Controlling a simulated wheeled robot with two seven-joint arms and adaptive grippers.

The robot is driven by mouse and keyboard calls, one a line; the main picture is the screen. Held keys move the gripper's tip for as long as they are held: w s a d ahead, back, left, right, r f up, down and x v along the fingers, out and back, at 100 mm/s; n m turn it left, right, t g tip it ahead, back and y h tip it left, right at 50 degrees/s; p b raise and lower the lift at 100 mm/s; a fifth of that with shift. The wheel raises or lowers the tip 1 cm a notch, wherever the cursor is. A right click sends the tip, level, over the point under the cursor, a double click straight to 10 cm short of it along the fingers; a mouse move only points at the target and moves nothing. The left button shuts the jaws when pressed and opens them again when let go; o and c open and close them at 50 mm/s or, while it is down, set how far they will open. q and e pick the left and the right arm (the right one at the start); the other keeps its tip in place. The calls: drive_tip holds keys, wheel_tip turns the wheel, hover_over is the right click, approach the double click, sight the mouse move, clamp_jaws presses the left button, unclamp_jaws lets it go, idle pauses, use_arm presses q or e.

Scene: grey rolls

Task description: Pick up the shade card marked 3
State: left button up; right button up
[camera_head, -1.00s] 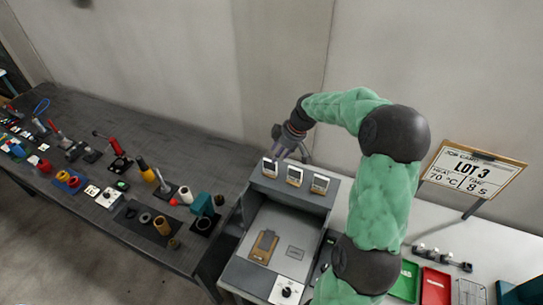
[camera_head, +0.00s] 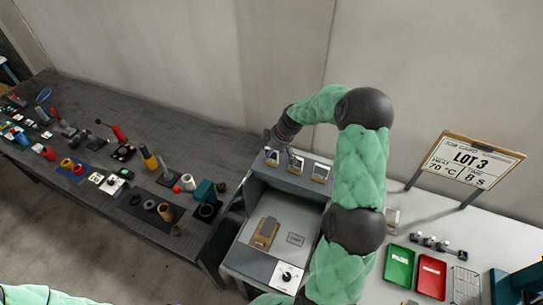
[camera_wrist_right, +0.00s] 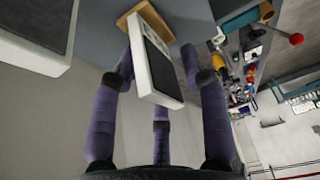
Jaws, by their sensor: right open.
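Three small white-framed shade cards stand in a row on top of the grey machine: a left card (camera_head: 271,157), a middle card (camera_head: 296,165) and a right card (camera_head: 321,172). Their marks are too small to read. My right gripper (camera_head: 282,152) is open around the left card, partly covering it. In the right wrist view the left card (camera_wrist_right: 158,65), with a dark face and wooden base, sits between the purple fingers (camera_wrist_right: 160,85); no clear grip on it shows. Another card (camera_wrist_right: 35,30) stands to its left there. My left gripper is out of view.
A green tray (camera_head: 398,268) and a red tray (camera_head: 431,276) lie on the right bench. Many tools crowd the left table (camera_head: 150,130).

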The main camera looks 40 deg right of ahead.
drive_tip(key=shift+w+f, duration=0.1)
drive_tip(key=shift+f, duration=0.2)
drive_tip(key=shift+a, duration=0.1)
drive_tip(key=shift+c, duration=0.3)
clamp_jaws()
drive_tip(key=shift+r, duration=0.1)
